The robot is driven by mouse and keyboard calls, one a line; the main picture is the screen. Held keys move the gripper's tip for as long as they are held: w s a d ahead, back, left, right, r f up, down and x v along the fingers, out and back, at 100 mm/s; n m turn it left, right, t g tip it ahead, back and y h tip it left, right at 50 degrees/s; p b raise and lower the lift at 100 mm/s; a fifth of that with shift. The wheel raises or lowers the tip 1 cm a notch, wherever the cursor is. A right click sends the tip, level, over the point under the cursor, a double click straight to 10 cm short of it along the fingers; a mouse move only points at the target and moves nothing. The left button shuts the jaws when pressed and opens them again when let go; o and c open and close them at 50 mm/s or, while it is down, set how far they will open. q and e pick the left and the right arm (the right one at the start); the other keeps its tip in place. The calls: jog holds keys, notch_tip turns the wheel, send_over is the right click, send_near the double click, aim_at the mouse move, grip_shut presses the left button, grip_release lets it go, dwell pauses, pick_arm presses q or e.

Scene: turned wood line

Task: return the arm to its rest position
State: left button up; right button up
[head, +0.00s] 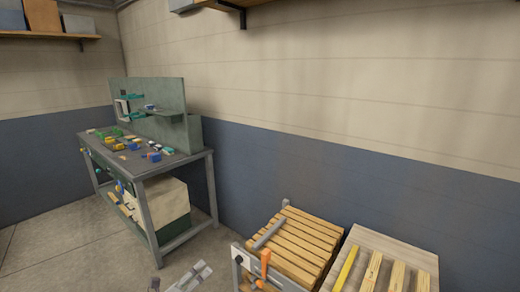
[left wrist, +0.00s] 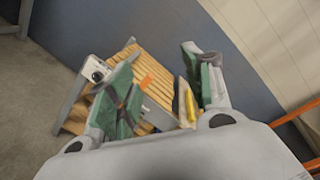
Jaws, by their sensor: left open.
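My left gripper (head: 182,279) shows at the bottom edge of the head view, low over the floor and left of the slatted bench. Most of its arm is out of the picture. In the left wrist view my left gripper (left wrist: 162,62) has its two green-padded fingers spread wide, with nothing held between them. The slatted bench lies beyond the fingers in that view. My right gripper is in neither view.
A slatted wooden bench (head: 300,243) with a grey bar and an orange handle (head: 265,263) stands close right of the gripper. Beside it is a pale table (head: 385,248) with wooden strips. A grey workbench (head: 185,158) with small coloured parts stands back left. Floor (head: 60,262) at left is clear.

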pick_arm(q)
jog(key=s+a+f+n+g+y, duration=0.2)
jog(key=a+f+n+y, duration=0.2)
jog(key=a+f+n, duration=0.8)
jog(key=s+a+f+n+g+y, duration=0.2)
jog(key=a+f+n+y, duration=0.35)
jog(key=a+f, duration=0.8)
jog(key=s+a+f+n+g+y, duration=0.15)
jog(key=s+f+n, duration=0.5)
jog(key=f, duration=0.85)
jog(key=s+f+n+g+b, duration=0.1)
jog(key=s+f+g, duration=0.2)
jog(key=s+f, duration=0.7)
jog(key=s+f+n+g+b, duration=0.1)
jog(key=s+f+n+g, duration=0.15)
jog(key=s+f, duration=0.7)
jog(key=s+d+f+g+b, duration=0.1)
jog(key=s+d+f, duration=0.1)
jog(key=s+d, duration=0.5)
jog(key=s+d+f+g+h+b, duration=0.1)
jog(key=s+d+f+b, duration=0.1)
jog(key=s+d, duration=0.5)
jog(key=shift+s+f+g, duration=0.3)
jog(key=shift+s+f, duration=0.5)
jog(key=shift+s, duration=0.25)
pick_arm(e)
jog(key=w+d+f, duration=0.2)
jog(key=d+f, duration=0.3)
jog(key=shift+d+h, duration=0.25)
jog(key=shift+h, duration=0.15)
